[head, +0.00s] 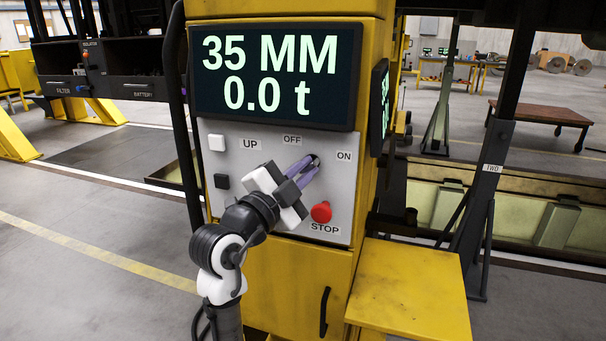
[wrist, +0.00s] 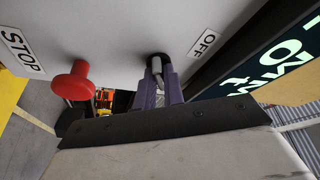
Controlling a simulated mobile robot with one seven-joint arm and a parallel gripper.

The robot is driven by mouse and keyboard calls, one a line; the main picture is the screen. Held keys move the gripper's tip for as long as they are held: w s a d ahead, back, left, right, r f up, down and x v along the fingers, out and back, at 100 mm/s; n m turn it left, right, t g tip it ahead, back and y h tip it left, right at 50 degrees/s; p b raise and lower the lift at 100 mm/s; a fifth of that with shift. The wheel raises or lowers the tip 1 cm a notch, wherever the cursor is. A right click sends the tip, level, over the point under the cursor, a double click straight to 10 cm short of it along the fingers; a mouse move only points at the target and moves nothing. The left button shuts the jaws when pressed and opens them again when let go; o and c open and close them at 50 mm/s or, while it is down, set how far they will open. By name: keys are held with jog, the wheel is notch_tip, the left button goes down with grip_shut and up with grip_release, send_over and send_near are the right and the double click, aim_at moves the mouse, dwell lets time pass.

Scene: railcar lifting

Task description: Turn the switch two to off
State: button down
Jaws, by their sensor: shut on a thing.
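The switch (head: 315,160) is a small dark knob on the grey panel (head: 230,165) of the yellow column, between the OFF label (head: 292,139) and the ON label (head: 344,156). My gripper (head: 305,169) reaches it from the lower left, with its purple fingers shut on it. In the wrist view the switch (wrist: 158,61) shows a dark base and a grey lever between the fingertips (wrist: 157,76). The OFF label also shows there (wrist: 203,43). The fingers hide part of the switch, so I cannot tell its exact setting.
A red STOP button (head: 321,212) sits just below right of my gripper. A white button (head: 217,142) and a black button (head: 221,181) are at the panel's left. The display (head: 275,75) reads 35 MM and 0.0 t. A post at right carries a TWO label (head: 492,168).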

jog(key=n, duration=0.1)
jog(key=n+t+b, duration=0.1)
jog(key=shift+d+f+n+y, duration=0.1)
jog(key=shift+f+n+y, duration=0.1)
jog(key=shift+n+y, duration=0.15)
jog(key=n+t+y, duration=0.1)
jog(key=n, duration=0.2)
jog(key=n+t+y, duration=0.1)
jog(key=n, duration=0.3)
jog(key=shift+s+d+r+n+t+b, duration=0.1)
jog(key=shift+d+n+t+b, duration=0.05)
jog(key=shift+n+t+b, duration=0.2)
jog(key=shift+n+t+y+p, duration=0.65)
jog(key=shift+n+y, duration=0.6)
jog(key=shift+n, duration=1.25)
jog(key=c, duration=1.5)
grip_release()
jog(key=shift+s, duration=0.1)
